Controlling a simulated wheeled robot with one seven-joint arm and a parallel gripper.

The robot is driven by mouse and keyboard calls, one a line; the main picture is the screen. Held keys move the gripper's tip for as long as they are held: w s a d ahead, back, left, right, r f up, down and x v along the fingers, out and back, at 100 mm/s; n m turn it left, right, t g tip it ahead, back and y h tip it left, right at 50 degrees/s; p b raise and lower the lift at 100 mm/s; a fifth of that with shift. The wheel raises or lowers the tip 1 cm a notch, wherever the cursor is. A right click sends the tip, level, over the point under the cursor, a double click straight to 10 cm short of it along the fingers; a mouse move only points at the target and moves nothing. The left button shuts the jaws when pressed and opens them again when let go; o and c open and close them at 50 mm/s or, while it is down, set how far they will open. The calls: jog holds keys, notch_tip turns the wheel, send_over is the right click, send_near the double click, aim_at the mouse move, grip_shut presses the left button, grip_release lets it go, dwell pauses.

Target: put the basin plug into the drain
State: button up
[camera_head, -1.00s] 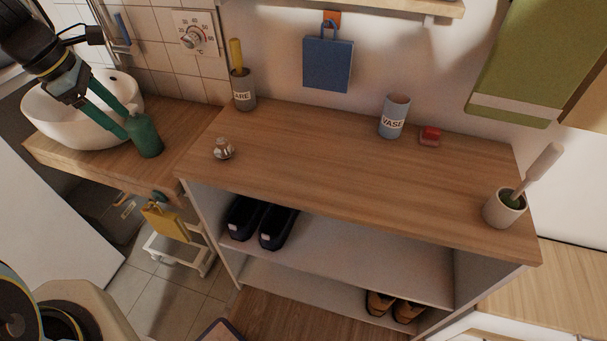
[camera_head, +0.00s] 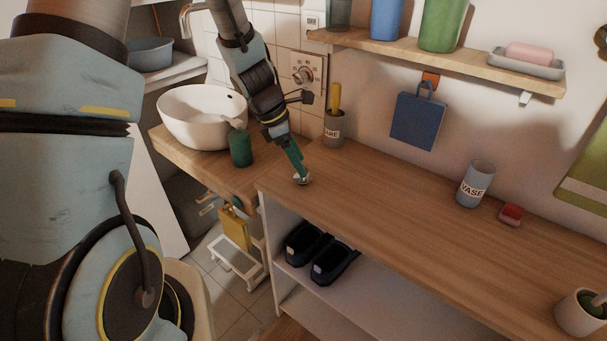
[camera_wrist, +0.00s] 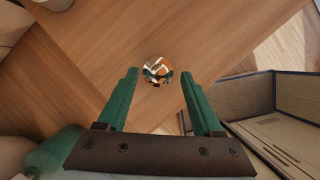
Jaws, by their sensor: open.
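The basin plug (camera_head: 304,180), a small shiny metal piece, stands on the near left corner of the wooden shelf top. In the wrist view the plug (camera_wrist: 157,71) lies just ahead of and between my two green fingertips. My gripper (camera_head: 298,166) is open and points down at the plug; the wrist view shows its spread fingers (camera_wrist: 158,82). In the head view the fingers overlap the plug's upper part. I cannot tell whether they touch it. The white round basin (camera_head: 190,125) is on the wooden counter to the left. Its drain is hidden.
A green bottle (camera_head: 240,148) stands beside the basin. A grey cup (camera_head: 334,130) with a yellow-handled item is behind my gripper. A blue-grey vase (camera_head: 475,186) and a red block (camera_head: 511,214) stand further right. The middle of the shelf top is clear.

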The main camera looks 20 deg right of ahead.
aim_at(304, 181)
jog(key=shift+x, duration=1.55)
grip_shut()
jog(key=shift+r, duration=0.1)
